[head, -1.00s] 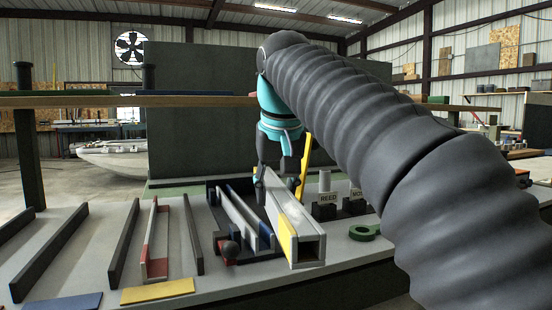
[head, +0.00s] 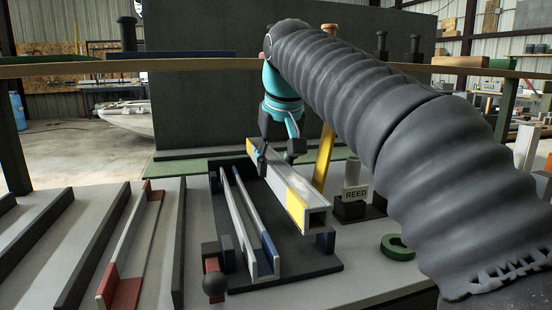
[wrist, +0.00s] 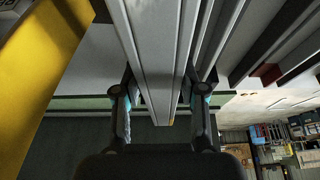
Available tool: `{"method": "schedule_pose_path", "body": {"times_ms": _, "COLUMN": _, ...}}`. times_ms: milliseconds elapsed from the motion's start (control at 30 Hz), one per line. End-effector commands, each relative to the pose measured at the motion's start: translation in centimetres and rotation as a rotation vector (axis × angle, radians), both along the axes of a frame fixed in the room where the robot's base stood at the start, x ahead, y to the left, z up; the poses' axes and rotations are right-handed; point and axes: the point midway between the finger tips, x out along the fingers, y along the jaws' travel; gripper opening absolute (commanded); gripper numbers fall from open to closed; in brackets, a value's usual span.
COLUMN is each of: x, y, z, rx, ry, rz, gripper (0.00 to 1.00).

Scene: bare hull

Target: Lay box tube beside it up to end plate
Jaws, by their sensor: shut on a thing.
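The box tube (head: 272,180) is a long grey hollow bar with a yellow band near its open near end. My gripper (head: 277,152) is shut on it near its far end; the wrist view shows a finger on each side of the tube (wrist: 157,60). The tube hangs over the right part of a dark tray (head: 305,268). A dark upright plate (head: 252,150) stands at the tray's far end, perhaps the end plate. The gap under the tube is hard to judge.
A red block with a black knob (head: 214,284) stands at the tray's near left corner. A yellow post (head: 323,160) rises close right of the tube. A block labelled REED (head: 354,197) and a green ring (head: 397,246) lie farther right. Several bars lie left.

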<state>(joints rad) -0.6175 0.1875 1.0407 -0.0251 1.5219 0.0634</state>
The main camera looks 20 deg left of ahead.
Motion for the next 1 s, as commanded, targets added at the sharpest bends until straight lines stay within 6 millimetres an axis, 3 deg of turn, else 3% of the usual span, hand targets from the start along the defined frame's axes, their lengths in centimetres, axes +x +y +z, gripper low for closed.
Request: {"method": "schedule_pose_path", "body": {"times_ms": 1000, "x": 0.0, "y": 0.0, "z": -6.4, "rx": 0.001, "ry": -0.002, "rz": -0.001, "gripper": 0.0}}
